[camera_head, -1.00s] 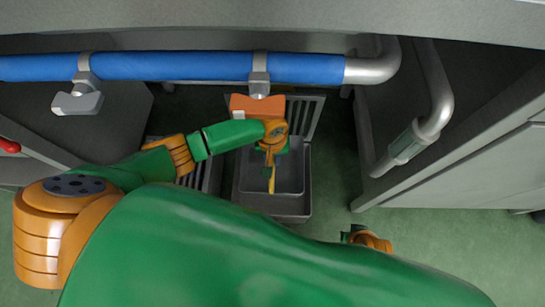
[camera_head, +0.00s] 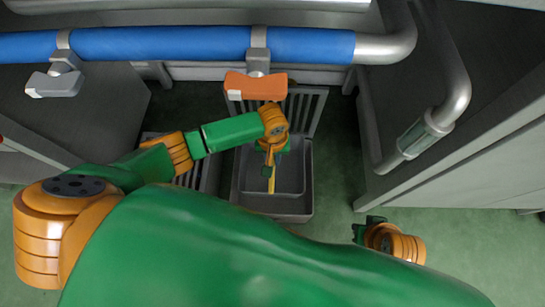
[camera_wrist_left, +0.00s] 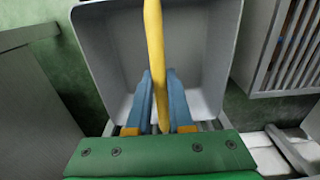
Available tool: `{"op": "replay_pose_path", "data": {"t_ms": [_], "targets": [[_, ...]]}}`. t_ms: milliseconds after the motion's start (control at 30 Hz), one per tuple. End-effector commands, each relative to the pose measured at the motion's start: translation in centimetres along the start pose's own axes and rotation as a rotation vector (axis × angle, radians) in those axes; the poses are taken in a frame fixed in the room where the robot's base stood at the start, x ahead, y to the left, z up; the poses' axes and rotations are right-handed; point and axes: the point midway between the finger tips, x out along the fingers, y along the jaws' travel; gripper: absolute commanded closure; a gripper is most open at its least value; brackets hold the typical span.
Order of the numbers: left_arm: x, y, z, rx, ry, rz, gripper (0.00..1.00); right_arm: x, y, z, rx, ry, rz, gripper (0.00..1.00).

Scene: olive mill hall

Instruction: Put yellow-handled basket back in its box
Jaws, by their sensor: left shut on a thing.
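The yellow handle (camera_head: 271,182) of the basket shows as a thin upright bar below my left gripper (camera_head: 270,165) in the head view. In the left wrist view, the yellow handle (camera_wrist_left: 153,50) passes between the two blue fingers of my left gripper (camera_wrist_left: 160,88), which are shut on it. A grey open-topped bin (camera_head: 308,195) lies under the gripper. Its pale inside and wall (camera_wrist_left: 97,60) fill the middle of the wrist view. I cannot clearly tell basket from box within these grey walls. My right gripper (camera_head: 367,229) shows partly; its fingers are unclear.
A blue pipe (camera_head: 160,44) with a grey lever (camera_head: 54,84) and an orange lever (camera_head: 255,87) crosses above the bin. Slatted grey crates stand left (camera_head: 208,176) and behind (camera_head: 306,108). A grey cabinet (camera_head: 470,150) stands right. Green floor (camera_head: 335,185) is free between bin and cabinet.

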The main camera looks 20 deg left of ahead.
Motion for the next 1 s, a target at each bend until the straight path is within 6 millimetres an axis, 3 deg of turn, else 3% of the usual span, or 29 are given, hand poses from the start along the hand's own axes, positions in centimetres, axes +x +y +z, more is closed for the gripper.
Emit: {"op": "replay_pose_path", "data": {"t_ms": [167,433,1000], "targets": [[-0.3,0.1,0.1,-0.001,-0.002,0.001,1.0,-1.0,0.0,-0.3,0.0,0.0,0.0,1.0],[0.2,0.1,0.1,0.0,0.0,0.001,1.0,-0.7,0.0,-0.2,0.0,0.0,0.0,1.0],[5.3,0.0,0.2,0.0,0.0,0.001,1.0,2.6,0.0,0.7,0.0,0.0,0.0,1.0]]}}
